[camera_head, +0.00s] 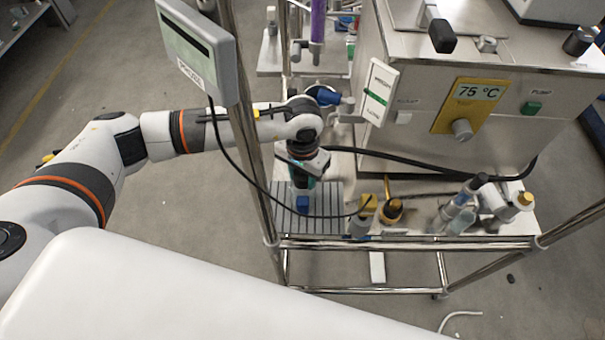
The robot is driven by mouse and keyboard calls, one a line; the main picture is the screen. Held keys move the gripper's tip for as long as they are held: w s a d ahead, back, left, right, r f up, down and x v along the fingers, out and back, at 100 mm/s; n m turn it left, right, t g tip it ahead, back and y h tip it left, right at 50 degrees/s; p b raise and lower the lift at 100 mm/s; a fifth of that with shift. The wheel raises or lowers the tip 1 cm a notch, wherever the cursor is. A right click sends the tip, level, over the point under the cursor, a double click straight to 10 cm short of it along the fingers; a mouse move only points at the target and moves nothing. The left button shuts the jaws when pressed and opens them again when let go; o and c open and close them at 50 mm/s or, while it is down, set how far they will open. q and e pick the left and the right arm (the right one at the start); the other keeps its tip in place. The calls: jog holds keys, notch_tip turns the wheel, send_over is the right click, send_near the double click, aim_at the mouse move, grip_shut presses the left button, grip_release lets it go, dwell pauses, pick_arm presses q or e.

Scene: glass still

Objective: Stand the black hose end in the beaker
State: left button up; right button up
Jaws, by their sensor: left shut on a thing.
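My left gripper (303,183) points down over a grey slatted tray (331,212) on the cart, with its fingers largely hidden by its own wrist. The black hose (430,166) leaves the bath's right side, runs along its front and goes out of sight behind that wrist. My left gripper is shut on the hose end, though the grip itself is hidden. A small blue piece (302,204) shows just below the gripper; I cannot tell what it belongs to. A clear vessel (461,222) among the glassware may be the beaker. My right gripper is not in view.
A steel bath (400,140) with a 75 °C display stands behind. A meter (205,50) hangs on the left post; its thin cable crosses the tray. Amber (390,211) and yellow-capped (522,202) vessels stand along the front rail (400,243).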

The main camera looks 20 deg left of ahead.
pick_arm(q)
jog(key=shift+f, duration=0.2)
dwell(0.4)
jog(key=o, duration=1.4)
jog(key=shift+c, duration=0.2)
notch_tip(320, 180, up, 12)
jog(key=b, duration=0.2)
jog(key=shift+b, duration=0.3)
